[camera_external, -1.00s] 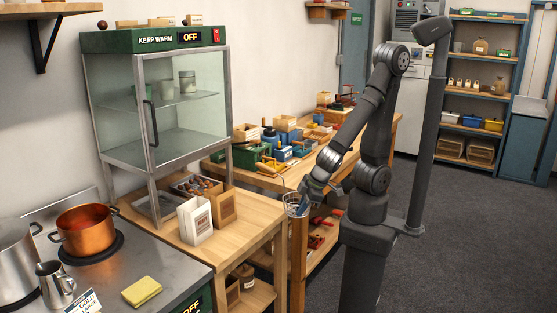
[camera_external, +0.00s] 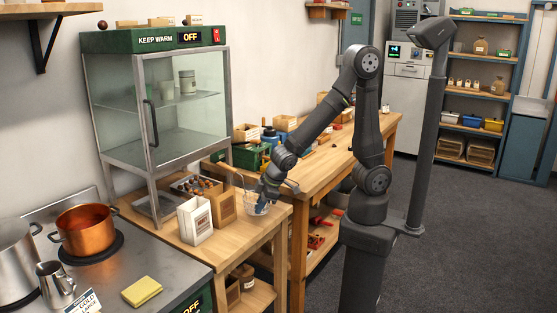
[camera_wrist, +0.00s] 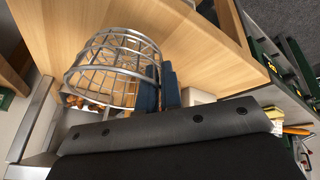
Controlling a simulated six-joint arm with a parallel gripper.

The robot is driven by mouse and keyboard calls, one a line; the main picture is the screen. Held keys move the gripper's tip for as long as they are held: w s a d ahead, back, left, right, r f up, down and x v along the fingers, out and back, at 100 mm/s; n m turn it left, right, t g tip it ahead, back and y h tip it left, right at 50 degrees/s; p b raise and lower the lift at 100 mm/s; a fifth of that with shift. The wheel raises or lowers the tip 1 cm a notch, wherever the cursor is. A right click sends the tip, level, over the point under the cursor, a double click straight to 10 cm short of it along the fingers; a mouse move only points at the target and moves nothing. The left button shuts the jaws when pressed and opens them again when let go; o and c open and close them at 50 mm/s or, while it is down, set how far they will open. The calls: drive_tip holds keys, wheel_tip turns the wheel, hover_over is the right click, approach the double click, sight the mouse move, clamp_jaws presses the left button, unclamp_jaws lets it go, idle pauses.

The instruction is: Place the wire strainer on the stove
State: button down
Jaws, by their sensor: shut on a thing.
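The wire strainer (camera_wrist: 112,68) is a round cage of silvery wire in the wrist view, held at my blue fingertips. In the external view the strainer (camera_external: 254,204) hangs from my gripper (camera_external: 268,192) over the right part of the light wooden table, beside the wooden box. My gripper is shut on it; the exact grip point is partly hidden by the wrist. The stove (camera_external: 178,272) is the grey metal top at the front left.
A white carton (camera_external: 195,221) and a wooden box (camera_external: 223,207) stand on the wooden table (camera_external: 240,236) between strainer and stove. The glass keep-warm cabinet (camera_external: 160,105) rises behind.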

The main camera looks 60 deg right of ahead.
drive_tip(key=shift+w+a, duration=0.1)
drive_tip(key=shift+w, duration=0.25)
drive_tip(key=x, duration=0.3)
drive_tip(key=shift+f, duration=0.4)
drive_tip(key=shift+f, duration=0.1)
drive_tip(key=c, duration=1.6)
unclamp_jaws()
drive_tip(key=shift+s+r, duration=0.15)
drive_tip(key=shift+r, duration=0.4)
drive_tip(key=v, duration=1)
drive_tip(key=shift+o, duration=1.1)
drive_tip(key=shift+s+d+r, duration=0.2)
drive_tip(key=shift+s+r, duration=0.1)
drive_tip(key=shift+r, duration=0.15)
